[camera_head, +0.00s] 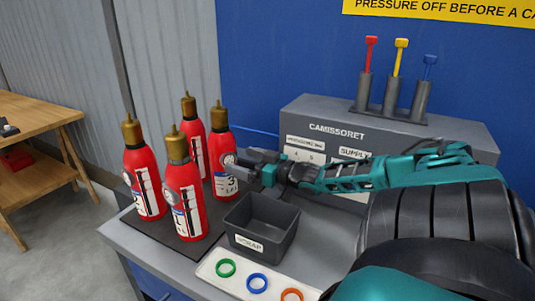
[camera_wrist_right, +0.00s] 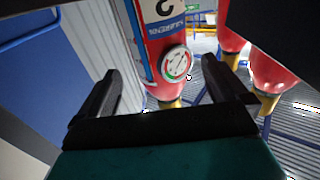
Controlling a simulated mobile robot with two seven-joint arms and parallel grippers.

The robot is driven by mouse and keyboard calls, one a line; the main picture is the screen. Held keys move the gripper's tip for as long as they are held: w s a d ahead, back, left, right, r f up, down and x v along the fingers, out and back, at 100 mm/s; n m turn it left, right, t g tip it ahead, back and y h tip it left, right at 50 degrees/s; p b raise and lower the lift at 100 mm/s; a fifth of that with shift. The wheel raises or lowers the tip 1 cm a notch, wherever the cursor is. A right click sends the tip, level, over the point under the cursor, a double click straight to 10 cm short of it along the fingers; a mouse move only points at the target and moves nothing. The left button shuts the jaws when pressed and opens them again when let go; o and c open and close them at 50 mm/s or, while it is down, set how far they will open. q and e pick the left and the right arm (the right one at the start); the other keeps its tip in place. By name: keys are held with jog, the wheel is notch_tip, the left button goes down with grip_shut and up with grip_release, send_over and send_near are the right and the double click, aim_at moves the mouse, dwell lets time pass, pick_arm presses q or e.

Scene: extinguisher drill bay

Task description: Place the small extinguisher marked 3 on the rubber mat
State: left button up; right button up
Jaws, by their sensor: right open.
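Several red extinguishers with brass-coloured tops stand upright on the dark mat (camera_head: 148,224). The one marked 3 (camera_head: 220,150) is at the right of the group, nearest my arm. My right gripper (camera_head: 244,162) is open beside it, reaching in from the right. In the right wrist view, the extinguisher's red body, number label and round gauge (camera_wrist_right: 176,64) show upside down between the two spread fingers of my right gripper (camera_wrist_right: 161,70). I cannot tell whether the fingers touch it. My left gripper is not in view.
A dark grey bin (camera_head: 284,238) labelled SCRAP stands right of the mat. In front is a white tray (camera_head: 220,285) with green, blue and orange rings. Behind is a grey cabinet (camera_head: 310,112) topped by a rack (camera_head: 392,110) of red, yellow and blue handles. A wooden table (camera_head: 35,118) is far left.

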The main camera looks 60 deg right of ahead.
jog(key=s, duration=0.6)
jog(key=shift+s+d, duration=0.25)
jog(key=shift+s, duration=0.15)
dwell(0.4)
